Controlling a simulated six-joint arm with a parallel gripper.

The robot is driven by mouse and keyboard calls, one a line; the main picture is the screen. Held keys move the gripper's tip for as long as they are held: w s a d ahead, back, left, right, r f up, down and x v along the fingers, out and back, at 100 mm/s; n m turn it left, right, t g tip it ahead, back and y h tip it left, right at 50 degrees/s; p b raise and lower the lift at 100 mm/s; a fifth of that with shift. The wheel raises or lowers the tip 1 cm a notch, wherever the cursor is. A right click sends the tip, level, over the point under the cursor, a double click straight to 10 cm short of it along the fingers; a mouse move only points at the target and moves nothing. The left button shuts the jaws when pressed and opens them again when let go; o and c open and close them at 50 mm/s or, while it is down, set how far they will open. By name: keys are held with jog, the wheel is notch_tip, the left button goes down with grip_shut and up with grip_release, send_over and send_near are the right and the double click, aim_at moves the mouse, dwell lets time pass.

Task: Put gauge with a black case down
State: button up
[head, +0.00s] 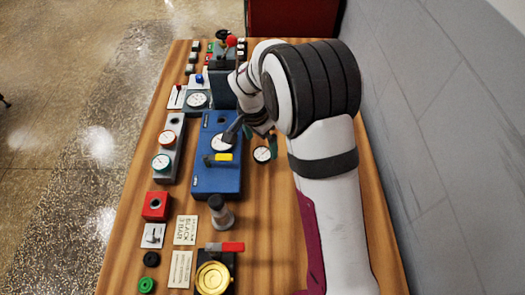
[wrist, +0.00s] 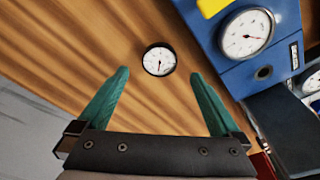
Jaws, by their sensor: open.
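The gauge with a black case (head: 262,154) lies face up on the wooden table, just right of the blue housing. It has a white dial and a thin black rim. In the wrist view the gauge (wrist: 159,60) lies on bare wood, in line with the gap between my fingers. My gripper (wrist: 160,75) is open, with its two green fingers apart and nothing between them. The gauge looks clear of both fingers. My arm hides part of the table on the right in the head view.
A blue housing (head: 217,180) with its own dial and a yellow handle stands left of the gauge. A grey panel with gauges (head: 166,145) is farther left. A grey wall (head: 450,120) runs along the right.

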aim_at(262, 153)
notch_tip(262, 153, down, 4)
jog(key=shift+w+d+f, duration=0.1)
jog(key=shift+d+f, duration=0.05)
jog(key=shift+f, duration=0.1)
grip_shut()
dwell(0.3)
jog(key=shift+r, duration=0.15)
